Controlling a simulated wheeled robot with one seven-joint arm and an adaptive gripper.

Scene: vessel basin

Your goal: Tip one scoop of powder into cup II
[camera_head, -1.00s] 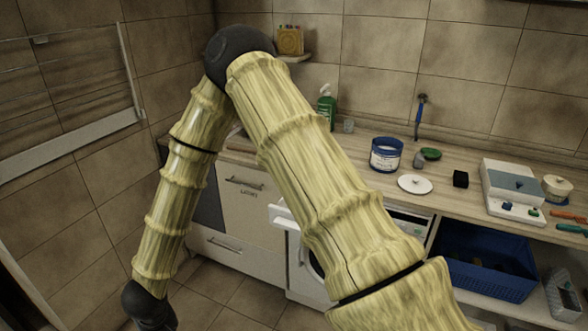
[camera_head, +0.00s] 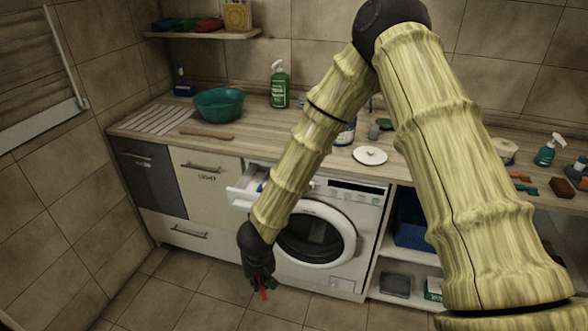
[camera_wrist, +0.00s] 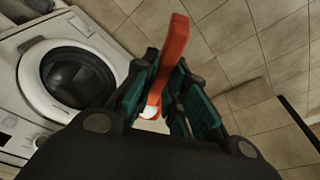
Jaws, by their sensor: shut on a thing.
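My gripper (camera_head: 258,278) hangs low in front of the washing machine (camera_head: 322,232), left of its round door. It is shut on a red-orange strip-like thing (camera_wrist: 175,48), probably the scoop's handle; the red also shows in the head view (camera_head: 264,294). A small white patch (camera_wrist: 148,113) shows between the fingers; I cannot tell whether it is powder. The detergent drawer (camera_head: 240,198) is pulled out at the washer's upper left, above my gripper. Its cups and their marks are too small to tell. The blue-and-white powder tub (camera_head: 345,135) is partly hidden behind my arm.
A white round lid (camera_head: 370,155) lies on the worktop (camera_head: 225,152). A teal bowl (camera_head: 219,104) and a green bottle (camera_head: 280,84) stand toward the back. A blue basket (camera_head: 410,232) is in the shelf right of the washer. The floor (camera_head: 190,285) before the cabinets is clear.

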